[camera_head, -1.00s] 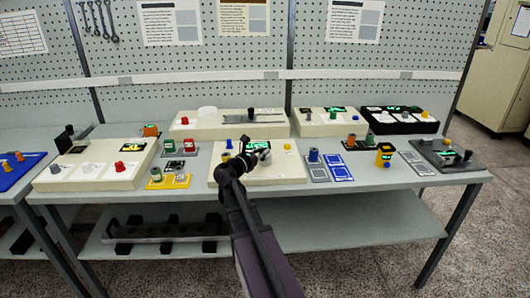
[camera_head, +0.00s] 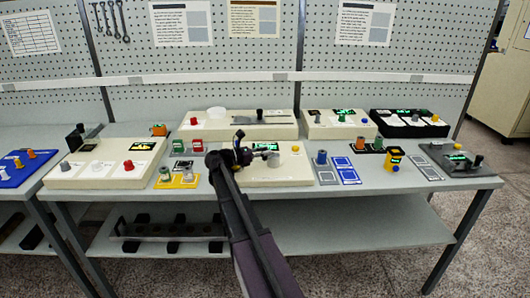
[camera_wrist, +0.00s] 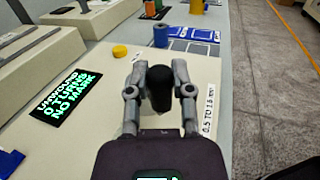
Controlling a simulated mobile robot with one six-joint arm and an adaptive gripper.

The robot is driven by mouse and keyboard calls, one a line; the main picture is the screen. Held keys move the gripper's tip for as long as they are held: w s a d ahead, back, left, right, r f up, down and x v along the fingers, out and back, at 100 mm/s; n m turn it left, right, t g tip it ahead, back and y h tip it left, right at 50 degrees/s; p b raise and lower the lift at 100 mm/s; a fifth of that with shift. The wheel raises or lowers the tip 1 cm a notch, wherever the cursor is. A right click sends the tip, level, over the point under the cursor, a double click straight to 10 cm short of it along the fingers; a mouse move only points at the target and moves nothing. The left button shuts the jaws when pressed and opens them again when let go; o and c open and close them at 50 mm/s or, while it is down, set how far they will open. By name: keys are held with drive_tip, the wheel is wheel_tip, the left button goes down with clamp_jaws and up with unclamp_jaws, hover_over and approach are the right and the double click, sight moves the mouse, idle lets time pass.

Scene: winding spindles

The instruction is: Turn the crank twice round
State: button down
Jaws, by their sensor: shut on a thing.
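The winding box (camera_head: 290,178) is a cream block in the middle of the bench, partly hidden by my arm. In the wrist view my gripper (camera_wrist: 159,88) is closed around an upright black knob (camera_wrist: 160,98), which looks like the crank's handle. The rest of the crank is hidden under the gripper. The box's display (camera_wrist: 64,107) reads "UNWOUND", "0 TURNS", "NO MARK". A yellow button (camera_wrist: 120,51) sits on the box past the gripper, at the left. In the head view my gripper (camera_head: 262,154) is over the box, small and hard to make out.
A dark spool (camera_wrist: 161,36) stands just beyond the box, near blue-marked cards (camera_head: 341,162). A yellow card with spools (camera_head: 177,181) lies to the left. A long cream unit (camera_head: 240,130) stands behind. Bare bench lies in front.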

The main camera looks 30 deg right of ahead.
drive_tip(key=shift+d, duration=0.1)
drive_tip(key=shift+c, duration=2.4)
unclamp_jaws()
drive_tip(key=shift+v, duration=6.05)
